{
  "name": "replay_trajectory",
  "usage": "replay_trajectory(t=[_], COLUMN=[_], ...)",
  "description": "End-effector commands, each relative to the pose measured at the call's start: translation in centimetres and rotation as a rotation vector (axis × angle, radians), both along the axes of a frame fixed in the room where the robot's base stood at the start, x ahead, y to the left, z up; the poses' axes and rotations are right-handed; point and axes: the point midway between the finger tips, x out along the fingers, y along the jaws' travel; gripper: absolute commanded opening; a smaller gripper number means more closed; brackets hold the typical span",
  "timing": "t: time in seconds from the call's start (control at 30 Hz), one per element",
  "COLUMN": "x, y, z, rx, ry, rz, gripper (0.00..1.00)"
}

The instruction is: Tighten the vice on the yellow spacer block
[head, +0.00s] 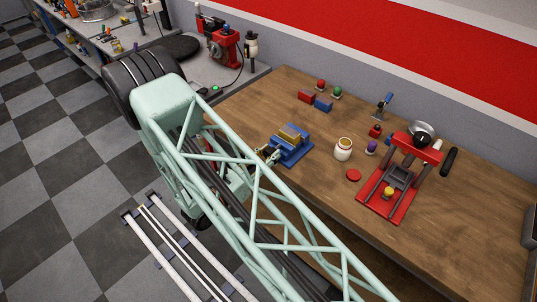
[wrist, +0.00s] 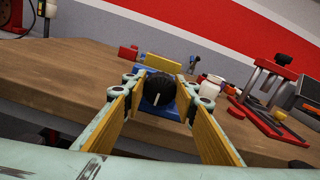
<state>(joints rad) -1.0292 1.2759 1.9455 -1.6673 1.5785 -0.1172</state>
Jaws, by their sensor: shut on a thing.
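The blue vice (head: 293,153) sits near the front edge of the wooden bench. The yellow spacer block (head: 290,132) sits in the top of the vice, between its jaws; any gap there is too small to make out. In the wrist view the block (wrist: 163,66) shows behind a black round knob (wrist: 160,88) with a white mark pointing down. My gripper (wrist: 159,93) is shut on this knob, one finger on each side. In the head view my gripper (head: 264,154) is at the front of the vice, partly hidden by my arm.
A white jar (head: 343,149) and a red lid (head: 353,175) are right of the vice. A red press (head: 386,200) stands farther right. Red and blue blocks (head: 322,105) lie behind.

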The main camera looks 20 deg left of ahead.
Motion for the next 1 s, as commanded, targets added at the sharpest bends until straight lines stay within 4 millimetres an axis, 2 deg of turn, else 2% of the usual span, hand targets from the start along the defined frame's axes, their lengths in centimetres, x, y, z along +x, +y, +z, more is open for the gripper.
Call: replay_trajectory(t=[0.47,1.0], x=[-0.02,-0.08], y=[-0.02,-0.15], z=[-0.19,-0.35], rx=[0.075,0.368], ry=[-0.036,-0.176], rz=[0.0,0.0], gripper=[0.16,0.16])
